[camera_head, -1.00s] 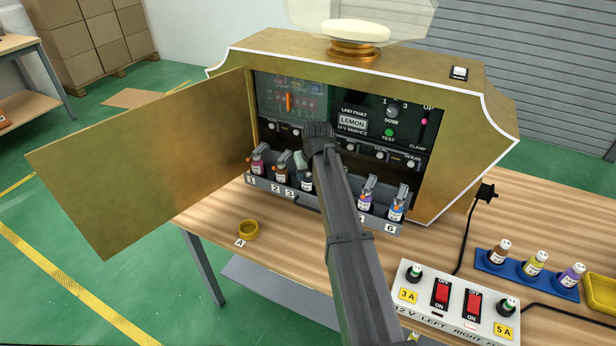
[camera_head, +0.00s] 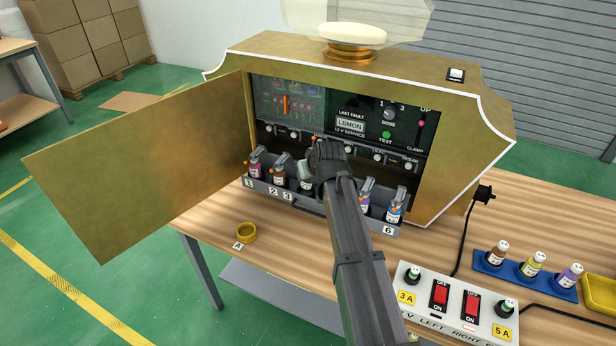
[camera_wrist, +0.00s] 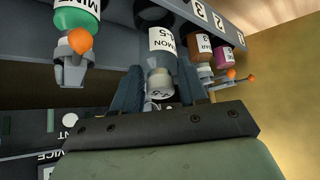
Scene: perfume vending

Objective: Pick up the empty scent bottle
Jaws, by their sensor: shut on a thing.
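The scent bottle marked LEMON (camera_wrist: 161,45), with a white label and clear greyish glass, is between the two dark fingers of my gripper (camera_wrist: 158,85) in the wrist view. My gripper is shut on it. In the head view the bottle (camera_head: 305,182) shows at the left edge of my gripper (camera_head: 318,168), partly hidden by it, at about the third place of the rack (camera_head: 290,192). A dark round socket (camera_wrist: 150,12) shows by the bottle's base. I cannot tell whether the bottle is clear of it.
Bottles with orange-tipped sprayers stand on both sides, including a green MINT one (camera_wrist: 78,12). The open gold door (camera_head: 140,165) is at left. A blue tray (camera_head: 525,272) holds three bottles near a switch box (camera_head: 460,300).

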